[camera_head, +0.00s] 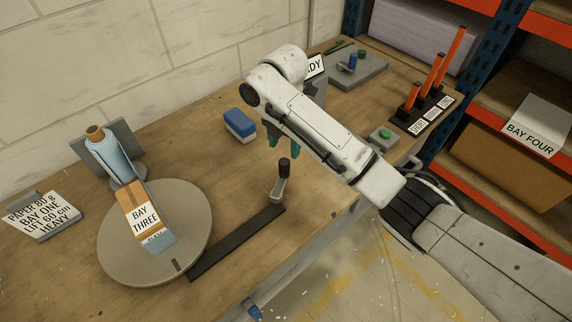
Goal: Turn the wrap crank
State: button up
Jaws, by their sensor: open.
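The wrap crank (279,181) stands near the table's front edge, at the right end of a dark flat bar (235,243). It has a light grey arm and an upright black knob. The bar runs left to a round grey turntable (115,245), which carries a cardboard box labelled BAY THREE (142,208). My gripper (277,142) points down just behind and above the crank knob. Its green-tipped fingers are open and apart from the knob, with nothing seen between them. My forearm hides part of the table behind.
A wrap film roll (110,155) stands behind the turntable. A blue-and-white block (240,124) lies left of my gripper. Shelving with a BAY FOUR sign (531,133) borders the right side.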

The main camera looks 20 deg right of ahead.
aim_at(285, 160)
notch_tip(285, 160, down, 10)
jog(key=shift+r+p, duration=0.2)
jog(key=shift+p, duration=0.15)
jog(key=shift+c, duration=0.2)
grip_shut()
dwell(0.4)
